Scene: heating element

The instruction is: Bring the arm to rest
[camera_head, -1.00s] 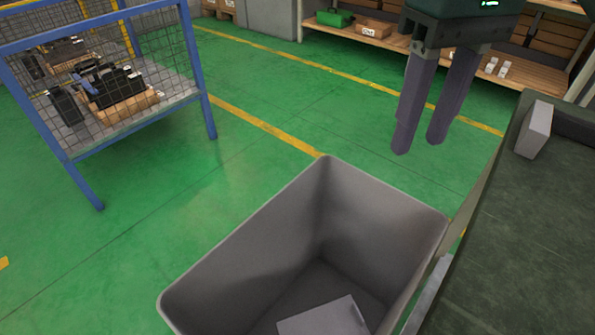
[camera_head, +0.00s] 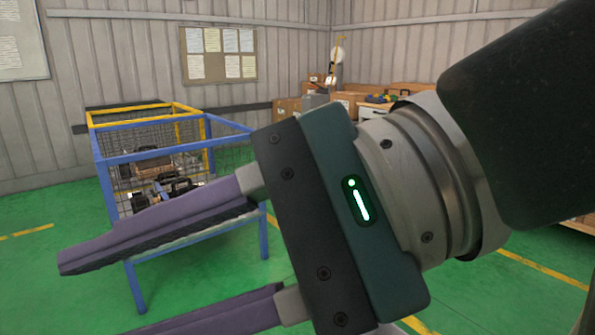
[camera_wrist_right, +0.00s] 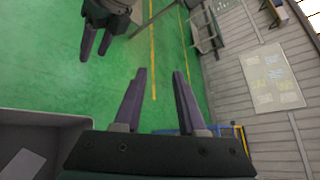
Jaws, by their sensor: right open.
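My right gripper (camera_head: 100,298) fills the middle and right of the head view, raised close to the camera. Its two purple fingers point left and stand well apart, with nothing between them; the lower one is cut off by the bottom edge. The right wrist view shows the same gripper (camera_wrist_right: 159,72) with its fingers spread and empty above the green floor. My left gripper (camera_wrist_right: 94,57) shows small at the upper left of the right wrist view, its two fingers apart with no object seen between them. It is outside the head view.
A blue and yellow mesh cage (camera_head: 130,160) holding dark parts stands behind my right gripper. A grey bin (camera_wrist_right: 45,117) with a pale flat piece (camera_wrist_right: 22,165) inside is at the lower left of the wrist view. Boxes (camera_head: 350,100) stand by the back wall. Open green floor lies between.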

